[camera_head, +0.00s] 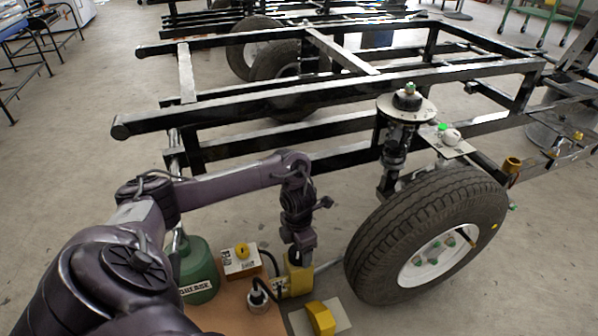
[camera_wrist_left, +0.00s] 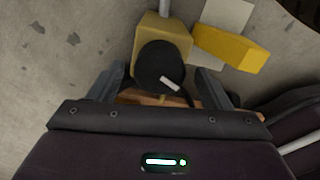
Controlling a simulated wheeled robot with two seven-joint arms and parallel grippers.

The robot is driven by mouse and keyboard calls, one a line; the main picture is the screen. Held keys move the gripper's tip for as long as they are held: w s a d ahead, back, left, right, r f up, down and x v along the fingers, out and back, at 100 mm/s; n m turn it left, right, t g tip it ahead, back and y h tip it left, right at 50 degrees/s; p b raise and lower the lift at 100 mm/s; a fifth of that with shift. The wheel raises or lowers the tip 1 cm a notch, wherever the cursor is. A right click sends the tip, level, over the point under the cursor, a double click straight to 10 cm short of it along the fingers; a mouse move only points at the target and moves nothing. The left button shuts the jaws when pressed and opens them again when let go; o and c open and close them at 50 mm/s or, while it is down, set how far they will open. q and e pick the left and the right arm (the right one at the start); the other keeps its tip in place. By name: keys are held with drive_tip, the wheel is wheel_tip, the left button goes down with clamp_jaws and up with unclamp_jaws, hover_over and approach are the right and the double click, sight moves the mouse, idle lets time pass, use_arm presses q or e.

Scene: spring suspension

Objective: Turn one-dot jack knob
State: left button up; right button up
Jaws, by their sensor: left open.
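A yellow jack body (camera_head: 298,279) stands on the floor left of the wheel. In the left wrist view the yellow jack (camera_wrist_left: 172,30) carries a round black knob (camera_wrist_left: 158,62) with a short white mark; I cannot make out any dots. My left gripper (camera_head: 297,254) points down over the jack. In the left wrist view its open fingers (camera_wrist_left: 158,88) stand on either side of the knob's lower part, with gaps visible. The head view does not clearly show the knob behind the gripper. My right gripper is not in view.
A yellow block (camera_head: 320,318) lies in front. A green container (camera_head: 197,270), a box with a yellow knob (camera_head: 241,260) and a corded black-topped cylinder (camera_head: 258,297) stand left.

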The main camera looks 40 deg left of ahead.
use_arm(q)
wheel_tip(320, 180, down, 2)
drive_tip(key=shift+f+b, duration=0.1)
drive_tip(key=shift+b, duration=0.35)
